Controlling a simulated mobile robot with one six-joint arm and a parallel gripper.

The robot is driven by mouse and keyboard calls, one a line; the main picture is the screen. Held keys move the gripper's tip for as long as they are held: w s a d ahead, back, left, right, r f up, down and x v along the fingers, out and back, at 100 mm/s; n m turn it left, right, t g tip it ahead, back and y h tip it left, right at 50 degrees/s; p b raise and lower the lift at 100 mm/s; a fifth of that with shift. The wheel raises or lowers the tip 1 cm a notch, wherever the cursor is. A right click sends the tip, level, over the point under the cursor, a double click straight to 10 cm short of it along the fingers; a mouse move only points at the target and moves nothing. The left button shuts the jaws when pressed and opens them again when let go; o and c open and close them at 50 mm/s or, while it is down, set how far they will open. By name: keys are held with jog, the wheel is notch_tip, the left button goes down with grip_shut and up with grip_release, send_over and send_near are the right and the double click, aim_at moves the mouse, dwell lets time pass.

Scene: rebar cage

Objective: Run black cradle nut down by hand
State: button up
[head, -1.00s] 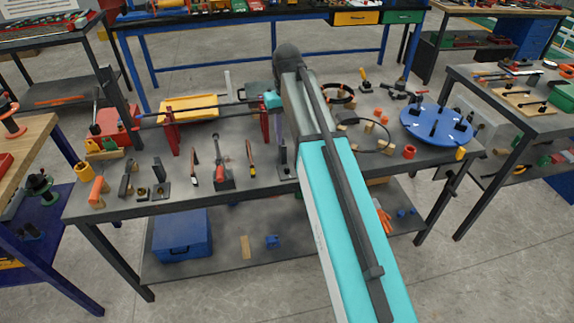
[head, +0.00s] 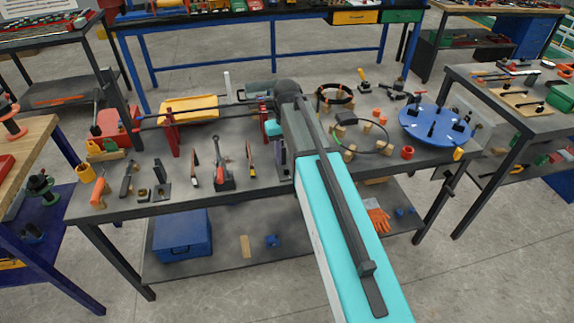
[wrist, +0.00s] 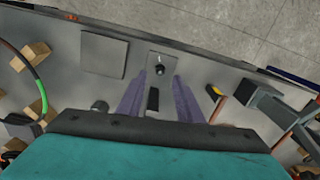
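A small black nut (wrist: 160,69) with a light centre sits on a grey plate (wrist: 158,58) in the wrist view. I take it as the cradle nut. My gripper (wrist: 158,77) has its two purple-grey fingers apart, one on each side of the nut's line. The fingers look clear of the nut, but their height above it is hard to tell. A narrow black piece (wrist: 152,99) shows between the fingers, nearer the palm. In the head view my gripper (head: 283,154) points down at the bench's front edge; my arm partly hides it and the nut is not distinguishable.
The grey bench (head: 228,199) is crowded. A red-handled tool (head: 223,170) and a yellow-handled tool (head: 251,160) lie left of the gripper. A red stand (head: 172,138) is further left. Wooden blocks and a cable (head: 385,138) lie right, with a blue disc (head: 420,118) beyond.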

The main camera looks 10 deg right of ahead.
aim_at(287, 170)
jog(key=shift+f+p, duration=0.4)
jog(key=shift+f, duration=2)
jog(key=shift+c, duration=0.5)
